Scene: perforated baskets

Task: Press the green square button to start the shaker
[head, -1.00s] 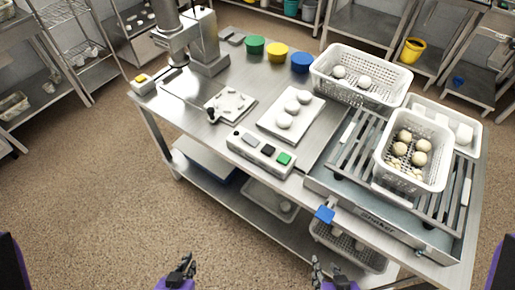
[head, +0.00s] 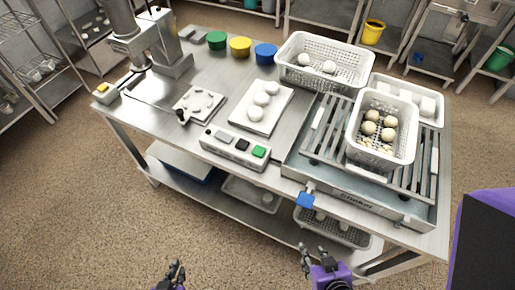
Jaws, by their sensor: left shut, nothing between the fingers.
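The green square button (head: 259,152) is at the right end of a white control box (head: 236,148) near the table's front edge. A grey and a black button sit left of it on the same box. The shaker (head: 358,199) stands to the right, with a white perforated basket (head: 409,147) holding several pale round pieces on its bars. My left gripper (head: 172,275) is shut and empty, low in front of the table. My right gripper (head: 309,256) is also low, in front of the table and below the button; its fingers are too small to judge. Neither gripper touches the box.
A blue tab (head: 306,200) sticks out at the shaker's front left. A white board (head: 261,107) with dough balls lies behind the box. Another white basket (head: 325,62) stands at the back. Lower-shelf trays are under the table. Floor in front is free.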

